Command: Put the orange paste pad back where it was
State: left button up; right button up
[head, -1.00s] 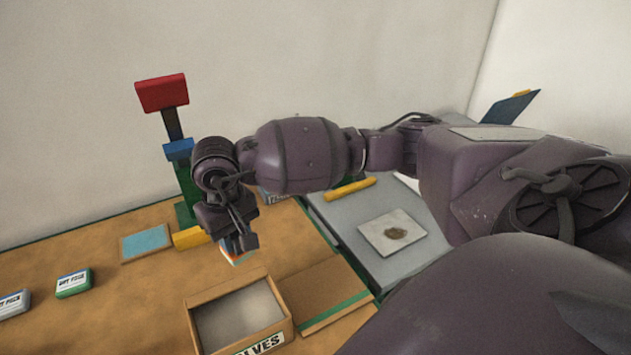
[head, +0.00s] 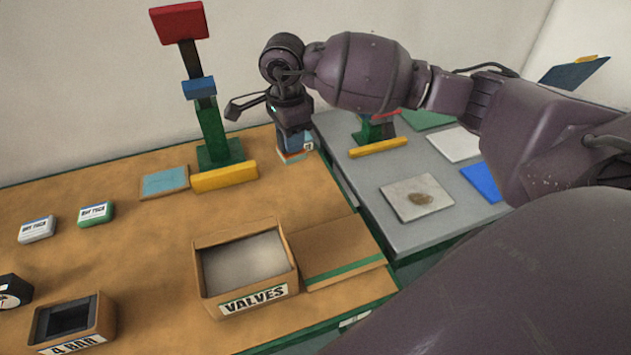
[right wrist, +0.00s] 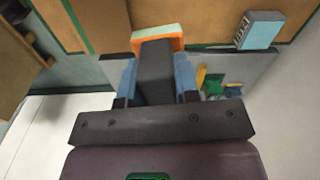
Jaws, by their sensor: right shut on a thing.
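The orange paste pad (right wrist: 158,36), orange with a pale side, is at the fingertips of my right gripper (right wrist: 156,70) in the right wrist view. My right gripper is shut on it. In the head view the right gripper (head: 291,122) is over the back right corner of the wooden table, and the pad's orange-and-white edge (head: 291,157) shows below it. The gripper hides most of the pad, and I cannot tell whether it touches the table. My left gripper is not in view.
A blue labelled box (right wrist: 258,30) is close by. A green stand with a red top (head: 210,130) and yellow bar (head: 225,177) is left of the gripper. The VALVES box (head: 205,285) is in front. The grey table (head: 400,160) holds several flat pads. Wood between is clear.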

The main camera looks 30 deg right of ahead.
jog(key=w+d+r+m+b, duration=0.1)
jog(key=w+d+m+b, duration=0.3)
jog(key=m, duration=1)
jog(key=w+d+m, duration=0.2)
jog(key=d+m, duration=0.5)
jog(key=m, duration=0.7)
pick_arm(q)
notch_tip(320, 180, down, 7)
jog(key=b, duration=0.2)
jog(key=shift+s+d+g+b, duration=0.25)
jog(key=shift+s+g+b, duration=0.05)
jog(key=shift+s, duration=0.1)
pick_arm(e)
jog(key=shift+w+a+f, duration=0.1)
jog(key=shift+w+f, duration=0.05)
jog(key=shift+f, duration=4.8)
jog(key=shift+w+f, duration=0.1)
jog(key=shift+f, duration=4.85)
jog(key=shift+f, duration=0.15)
jog(key=o, duration=0.9)
